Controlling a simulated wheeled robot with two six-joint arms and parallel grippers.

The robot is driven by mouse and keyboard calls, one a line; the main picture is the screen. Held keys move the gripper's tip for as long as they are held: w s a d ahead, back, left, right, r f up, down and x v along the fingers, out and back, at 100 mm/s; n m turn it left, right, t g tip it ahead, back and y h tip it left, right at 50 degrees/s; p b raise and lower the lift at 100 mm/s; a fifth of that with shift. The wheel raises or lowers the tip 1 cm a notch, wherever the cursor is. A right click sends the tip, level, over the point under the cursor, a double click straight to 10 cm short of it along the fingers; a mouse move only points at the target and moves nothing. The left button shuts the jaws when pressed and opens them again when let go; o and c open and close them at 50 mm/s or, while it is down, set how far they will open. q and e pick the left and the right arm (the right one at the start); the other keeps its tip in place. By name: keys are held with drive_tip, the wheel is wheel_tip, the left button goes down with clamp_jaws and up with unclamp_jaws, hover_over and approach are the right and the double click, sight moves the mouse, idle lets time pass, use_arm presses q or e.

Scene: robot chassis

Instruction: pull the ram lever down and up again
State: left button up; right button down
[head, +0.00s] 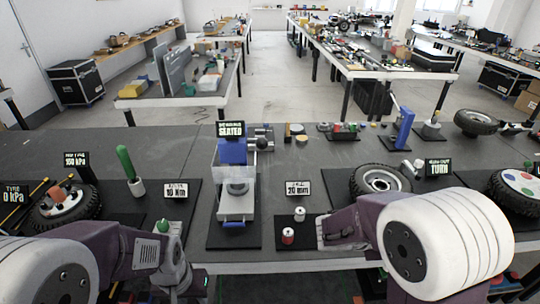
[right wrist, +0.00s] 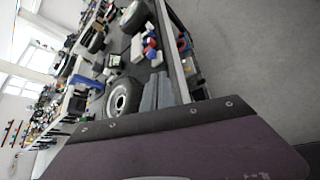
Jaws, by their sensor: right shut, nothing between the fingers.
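The press (head: 235,175) stands at the middle of the bench, with a blue ram block on top, a clear housing and a blue front handle. A sign (head: 231,130) above it reads "SEATED". A dark ball knob (head: 262,143) at its upper right looks like the end of the ram lever; the lever's arm is hard to make out. My right gripper (head: 322,234) is shut and empty, low to the right of the press, apart from it. My left gripper (head: 163,250) is low to the left, apart from the press; its fingers are unclear.
A red-and-white spool (head: 288,236) and a small white one (head: 300,214) stand between the press and my right gripper. A green-handled tool (head: 126,163) stands at left. Wheels (head: 381,181) lie to the right. A "20 mm" sign (head: 298,188) stands beside the press.

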sight(262, 140)
drive_tip(key=w+a+r+n+t+y, duration=0.1)
drive_tip(key=w+a+r+n+t, duration=0.2)
drive_tip(key=w+a+n+t, duration=0.4)
drive_tip(key=w+a+r+n+t+y, duration=0.1)
drive_tip(key=w+a+r+n+t, duration=0.3)
drive_tip(key=w+a, duration=0.45)
use_arm(q)
drive_tip(key=shift+w+f, duration=0.25)
drive_tip(key=shift+w, duration=0.2)
use_arm(e)
drive_tip(key=a+f+n+t+y, duration=0.1)
drive_tip(key=a+f+n+y, duration=0.1)
drive_tip(key=a, duration=0.8)
drive_tip(key=a+f+n+t+y, duration=0.2)
drive_tip(key=a+n+y, duration=0.3)
drive_tip(key=a, duration=0.5)
drive_tip(key=shift+s+a+f+y, duration=0.2)
drive_tip(key=shift+s+f+y, duration=0.25)
drive_tip(key=shift+y, duration=0.45)
drive_tip(key=shift+w, duration=0.1)
